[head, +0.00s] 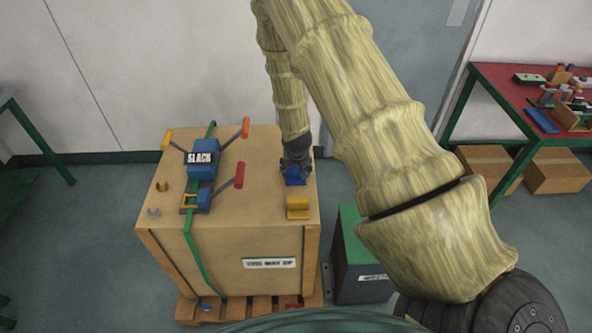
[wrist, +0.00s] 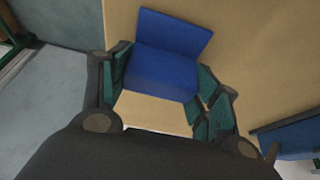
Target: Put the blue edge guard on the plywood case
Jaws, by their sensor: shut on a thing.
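The plywood case (head: 255,240) stands on a pallet, its tan top also filling much of the wrist view (wrist: 260,50). The blue edge guard (head: 296,180) is at the right part of the case top. It is an angled blue piece in the wrist view (wrist: 168,60). My gripper (head: 296,168) points down there, with its green-padded fingers on either side of the guard, shut on it. I cannot tell whether the guard touches the case.
A yellow edge guard (head: 298,207) is on the case top, nearer than the blue one. A blue tensioner (head: 203,160) with a "SLACK" label and a green strap (head: 196,250) are at left. A green-topped box (head: 360,245) stands right of the case. A red-topped bench (head: 500,80) is farther right.

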